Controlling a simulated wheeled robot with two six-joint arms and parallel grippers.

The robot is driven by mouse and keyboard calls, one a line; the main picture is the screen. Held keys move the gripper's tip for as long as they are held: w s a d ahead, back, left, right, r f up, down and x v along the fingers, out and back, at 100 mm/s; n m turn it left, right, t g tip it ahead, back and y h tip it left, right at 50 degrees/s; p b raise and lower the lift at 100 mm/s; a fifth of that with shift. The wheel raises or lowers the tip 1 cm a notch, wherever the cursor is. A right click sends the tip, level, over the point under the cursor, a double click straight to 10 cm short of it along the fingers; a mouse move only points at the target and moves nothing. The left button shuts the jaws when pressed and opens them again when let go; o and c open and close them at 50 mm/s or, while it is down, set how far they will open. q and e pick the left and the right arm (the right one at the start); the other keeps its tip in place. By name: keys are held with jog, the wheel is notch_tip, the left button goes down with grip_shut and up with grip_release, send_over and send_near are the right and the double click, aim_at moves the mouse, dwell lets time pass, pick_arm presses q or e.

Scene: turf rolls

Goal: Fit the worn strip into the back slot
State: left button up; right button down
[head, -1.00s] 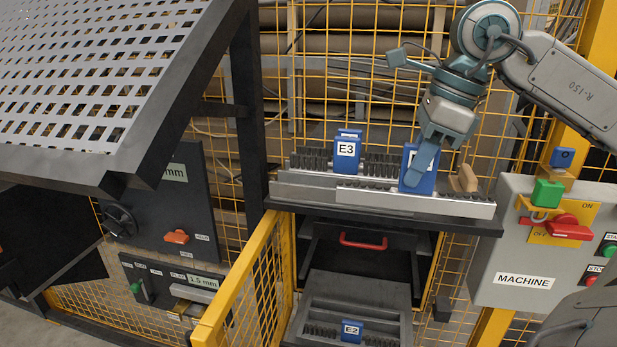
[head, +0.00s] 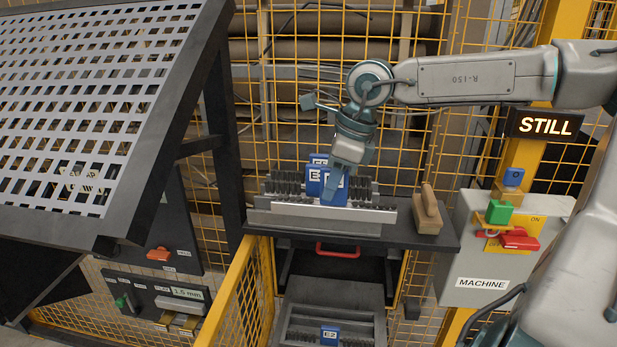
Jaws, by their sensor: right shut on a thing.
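My right gripper (head: 335,190) is shut on the blue tab (head: 329,201) of a strip with a pale metal rail and dark bristles. The gripper covers most of that tab's label. The strip lies along the front of a grey slotted holder (head: 262,217) on the dark bench. Just behind are two more blue tabs, one marked with an E (head: 314,184) and a farther one (head: 318,160), partly hidden. I cannot tell which strip is the worn one, nor whether the held rail is seated or just above the holder. My left gripper is out of view.
A wooden-handled block (head: 428,211) stands on the bench (head: 400,238) to the right. Below, an open tray (head: 300,318) holds a strip tabbed E2 (head: 329,335). A yellow fence (head: 245,290), the machine box (head: 482,284) and a lit STILL sign (head: 545,125) are near.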

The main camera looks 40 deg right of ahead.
aim_at(309, 189)
jog(key=w+p, duration=0.3)
jog(key=w, duration=0.2)
jog(key=shift+w+a+f, duration=0.1)
jog(key=shift+w, duration=0.15)
jog(key=p+x, duration=0.1)
jog(key=x, duration=0.2)
jog(key=shift+s+f, duration=0.1)
jog(key=shift+f, duration=0.05)
jog(key=shift+d+f, duration=0.2)
jog(key=shift+d, duration=0.1)
jog(key=shift+s, duration=0.1)
